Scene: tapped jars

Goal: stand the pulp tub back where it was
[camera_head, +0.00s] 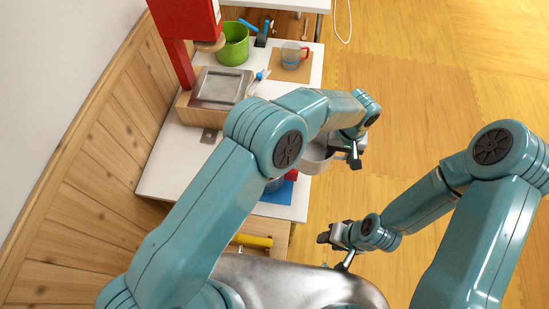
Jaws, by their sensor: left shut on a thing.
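A pale grey-white tub (315,160), seemingly the pulp tub, is held by my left gripper (352,152), which is shut on it. The tub is beside the right edge of the white counter (178,165), and my arm hides part of it. I cannot tell how high it is above the surface. A blue mat (281,194) lies on the counter below it, with a clear vessel (274,184) partly hidden behind my arm. My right gripper (335,248) is low over the floor, apparently open and empty.
A red machine (184,25) stands at the back left. Near it are a green bucket (233,46), a metal tray (221,87) on a wooden block, and a clear cup (291,53) on a wooden board. Something red (291,174) is by the mat. The floor at right is clear.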

